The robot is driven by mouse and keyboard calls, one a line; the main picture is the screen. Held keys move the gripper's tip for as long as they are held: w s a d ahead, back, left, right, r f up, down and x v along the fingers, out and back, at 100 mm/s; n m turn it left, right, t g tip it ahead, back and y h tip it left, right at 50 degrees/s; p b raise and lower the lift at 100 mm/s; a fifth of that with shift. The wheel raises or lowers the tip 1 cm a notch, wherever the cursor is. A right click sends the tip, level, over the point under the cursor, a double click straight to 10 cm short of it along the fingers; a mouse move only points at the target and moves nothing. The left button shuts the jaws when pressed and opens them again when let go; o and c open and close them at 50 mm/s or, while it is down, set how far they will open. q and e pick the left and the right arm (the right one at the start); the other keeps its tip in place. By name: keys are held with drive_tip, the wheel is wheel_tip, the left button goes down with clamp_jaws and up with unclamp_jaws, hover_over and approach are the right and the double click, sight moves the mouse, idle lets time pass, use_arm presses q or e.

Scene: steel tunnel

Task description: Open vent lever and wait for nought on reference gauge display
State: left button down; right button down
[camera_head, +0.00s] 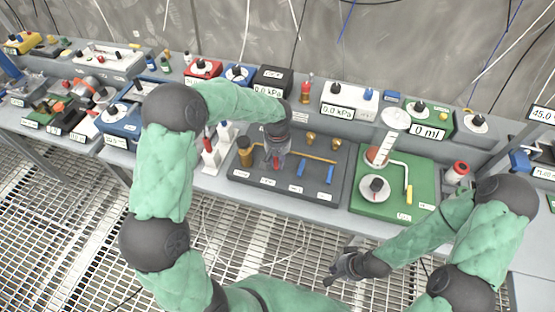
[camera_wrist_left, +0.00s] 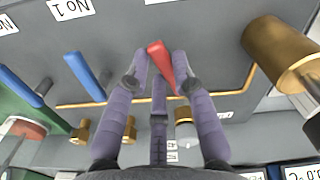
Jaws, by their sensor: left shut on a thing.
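A dark manifold panel (camera_head: 330,200) carries a red lever, two blue levers (camera_head: 301,169) and brass fittings. My left gripper (camera_head: 277,160) is over the panel with its fingers closed around the red lever (camera_wrist_left: 160,60), seen in the left wrist view. The lever's lower part is hidden by the fingers. Which lever is the vent lever I cannot read from labels. Behind, a white gauge box (camera_head: 350,97) displays 0.0 kPa. A black box (camera_head: 273,80) also displays 0.0 kPa. Which is the reference gauge I cannot tell. My right gripper (camera_head: 343,266) is empty over the floor grating; its finger opening is unclear.
A green board (camera_head: 397,205) with a clear cylinder and yellow-handled lever stands to the right. A brass cylinder (camera_wrist_left: 283,52) is beside the left gripper. Blue and red boxes line the bench back. The grating (camera_head: 260,240) in front of the bench is free.

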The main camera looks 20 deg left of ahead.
use_arm(q)
drive_tip(key=shift+s+a+r+m+p, duration=0.1)
drive_tip(key=shift+a+m+p, duration=0.15)
drive_tip(key=shift+m, duration=0.3)
drive_tip(key=shift+s+a+m+p, duration=0.15)
drive_tip(key=shift+m+p, duration=0.2)
drive_tip(key=shift+m, duration=0.2)
drive_tip(key=shift+a+m+p, duration=0.25)
drive_tip(key=shift+m+p, duration=0.05)
drive_tip(key=shift+m, duration=0.7)
drive_tip(key=c, duration=1)
unclamp_jaws()
drive_tip(key=shift+c, duration=0.2)
wheel_tip(320, 180, up, 12)
